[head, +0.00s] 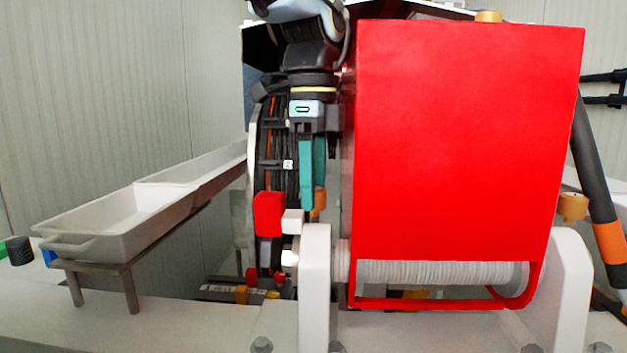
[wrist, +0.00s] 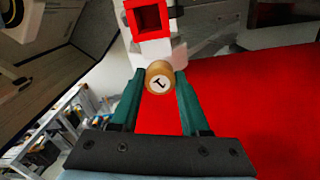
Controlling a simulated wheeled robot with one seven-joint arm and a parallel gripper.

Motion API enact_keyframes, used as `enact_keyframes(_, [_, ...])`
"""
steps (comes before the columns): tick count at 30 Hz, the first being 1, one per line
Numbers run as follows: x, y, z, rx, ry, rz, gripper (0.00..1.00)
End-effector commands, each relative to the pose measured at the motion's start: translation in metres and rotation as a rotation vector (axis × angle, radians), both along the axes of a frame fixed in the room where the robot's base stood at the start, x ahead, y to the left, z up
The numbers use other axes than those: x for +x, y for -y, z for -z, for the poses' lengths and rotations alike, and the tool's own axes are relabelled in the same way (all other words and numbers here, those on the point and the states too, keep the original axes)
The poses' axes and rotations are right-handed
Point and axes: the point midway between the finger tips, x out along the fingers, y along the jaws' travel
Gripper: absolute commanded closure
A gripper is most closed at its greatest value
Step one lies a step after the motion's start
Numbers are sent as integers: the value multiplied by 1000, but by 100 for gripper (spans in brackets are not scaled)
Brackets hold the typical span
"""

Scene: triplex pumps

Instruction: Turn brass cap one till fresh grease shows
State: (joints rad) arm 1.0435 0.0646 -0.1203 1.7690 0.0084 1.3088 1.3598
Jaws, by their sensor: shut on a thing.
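Brass cap one (wrist: 158,77) shows in the wrist view as a round brass cap with a white disc marked "1". My gripper (wrist: 160,74) has its two teal fingers on either side of the cap, shut on it. In the head view my gripper (head: 310,207) points down in front of the left edge of the red guard, and part of the brass cap (head: 320,203) shows beside its fingertips. I see no grease around the cap in either view.
The big red guard (head: 460,140) stands close to the right of my gripper. A red block (head: 268,214) and a white upright (head: 315,285) are close by. Another brass cap (head: 573,207) sits at the right. A long pale tray (head: 120,222) stands at the left.

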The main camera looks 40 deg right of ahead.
Motion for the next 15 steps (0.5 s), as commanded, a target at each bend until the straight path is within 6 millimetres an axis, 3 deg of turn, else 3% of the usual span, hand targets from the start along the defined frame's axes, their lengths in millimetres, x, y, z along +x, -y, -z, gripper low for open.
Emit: enact_keyframes(15, [0,0,-3,-2,0,489,100])
